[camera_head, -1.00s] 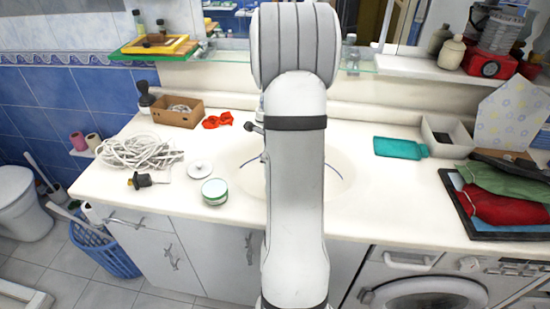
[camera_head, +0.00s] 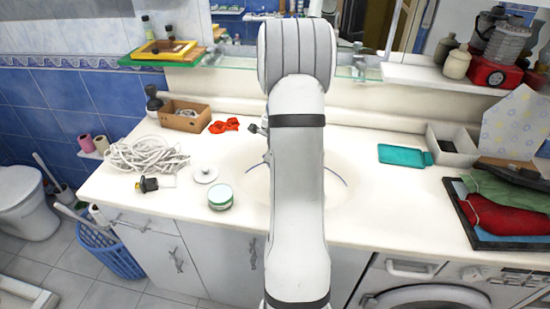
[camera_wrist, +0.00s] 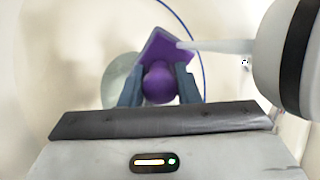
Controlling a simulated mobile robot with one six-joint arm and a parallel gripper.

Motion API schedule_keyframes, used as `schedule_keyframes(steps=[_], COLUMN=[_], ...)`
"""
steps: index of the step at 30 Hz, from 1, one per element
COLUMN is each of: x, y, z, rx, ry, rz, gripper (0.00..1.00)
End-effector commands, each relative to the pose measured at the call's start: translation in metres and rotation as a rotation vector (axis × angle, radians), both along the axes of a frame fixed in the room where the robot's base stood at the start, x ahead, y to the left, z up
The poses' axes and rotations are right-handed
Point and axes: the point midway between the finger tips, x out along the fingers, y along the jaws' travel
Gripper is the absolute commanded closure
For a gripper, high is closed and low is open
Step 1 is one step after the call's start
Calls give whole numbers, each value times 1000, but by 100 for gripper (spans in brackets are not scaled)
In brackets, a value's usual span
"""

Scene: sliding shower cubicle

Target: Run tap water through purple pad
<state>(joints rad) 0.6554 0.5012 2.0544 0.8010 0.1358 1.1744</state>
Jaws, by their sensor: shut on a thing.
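The purple pad (camera_wrist: 159,51) is between the fingers of my gripper (camera_wrist: 160,78) in the wrist view. A rounded purple part sits between the fingers, and a flat square part sticks out beyond them. The pale basin (camera_head: 343,197) lies around and below it, with a thin blue line on its surface. A pale, narrow strip reaches the pad's right edge from the right; I cannot tell whether it is the spout or water. In the head view a small part of the tap (camera_head: 257,128) shows left of my arm. My arm hides the gripper and pad there.
A green-and-white jar (camera_head: 220,196), a white lid (camera_head: 204,173) and a coiled white rope (camera_head: 146,156) lie left of the basin. A glass shelf (camera_head: 290,70) runs behind.

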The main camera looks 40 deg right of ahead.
Motion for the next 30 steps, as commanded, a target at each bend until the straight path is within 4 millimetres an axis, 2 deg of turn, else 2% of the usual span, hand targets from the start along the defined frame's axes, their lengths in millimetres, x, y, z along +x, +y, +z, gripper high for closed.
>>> schedule_keyframes(steps=[5,30], x=[-6,-67], y=[2,31], z=[-1,-1], rx=[-1,-1], ry=[-1,-1], rz=[-1,-3], gripper=[89,89])
